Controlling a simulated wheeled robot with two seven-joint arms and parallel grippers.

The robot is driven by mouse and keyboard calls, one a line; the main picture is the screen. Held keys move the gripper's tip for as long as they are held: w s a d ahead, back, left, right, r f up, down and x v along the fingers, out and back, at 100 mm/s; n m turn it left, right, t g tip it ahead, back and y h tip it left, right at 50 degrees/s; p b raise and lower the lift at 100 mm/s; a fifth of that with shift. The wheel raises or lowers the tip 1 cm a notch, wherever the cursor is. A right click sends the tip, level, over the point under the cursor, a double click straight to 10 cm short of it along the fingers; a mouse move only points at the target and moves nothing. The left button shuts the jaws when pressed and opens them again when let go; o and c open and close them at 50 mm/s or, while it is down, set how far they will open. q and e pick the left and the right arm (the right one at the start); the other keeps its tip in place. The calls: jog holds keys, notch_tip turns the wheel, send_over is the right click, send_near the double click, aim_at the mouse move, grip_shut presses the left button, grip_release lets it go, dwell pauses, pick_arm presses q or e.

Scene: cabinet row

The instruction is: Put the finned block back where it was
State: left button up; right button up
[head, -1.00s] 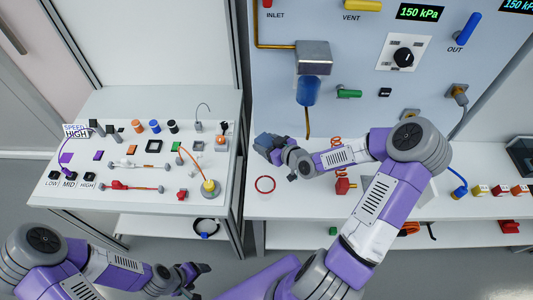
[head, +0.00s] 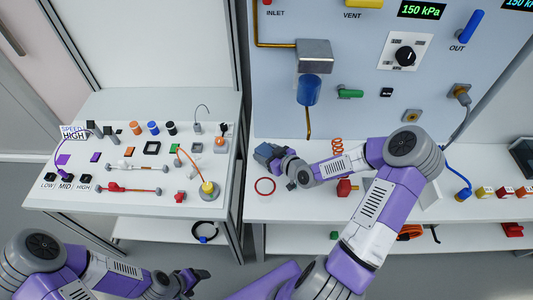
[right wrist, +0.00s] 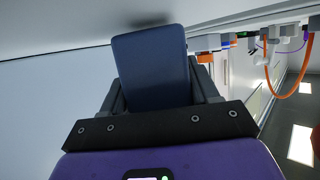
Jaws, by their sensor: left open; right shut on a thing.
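A dark blue-grey block (head: 266,152) is held by my right gripper (head: 277,158) in front of the panel, at the left end of the right-hand bench. I take it for the finned block, but I cannot make out its fins. In the right wrist view the block (right wrist: 150,68) shows a smooth blue face between the two dark fingers, which are shut on it. I cannot tell for sure if it touches the bench. My left gripper (head: 200,278) is open and empty, low in the head view in front of the left bench.
A red ring (head: 265,186) lies on the bench just below the block. A blue cylinder (head: 309,90) with a bent pipe hangs from the panel nearby. A red part (head: 344,188) stands to the right. The left bench (head: 110,205) carries switches, cables and coloured knobs.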

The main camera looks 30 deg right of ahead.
jog(key=shift+s+f, duration=0.1)
jog(key=shift+f, duration=0.1)
jog(key=o, duration=1.3)
jog(key=shift+f, duration=0.1)
jog(key=shift+s, duration=0.1)
jog(key=shift+f, duration=0.1)
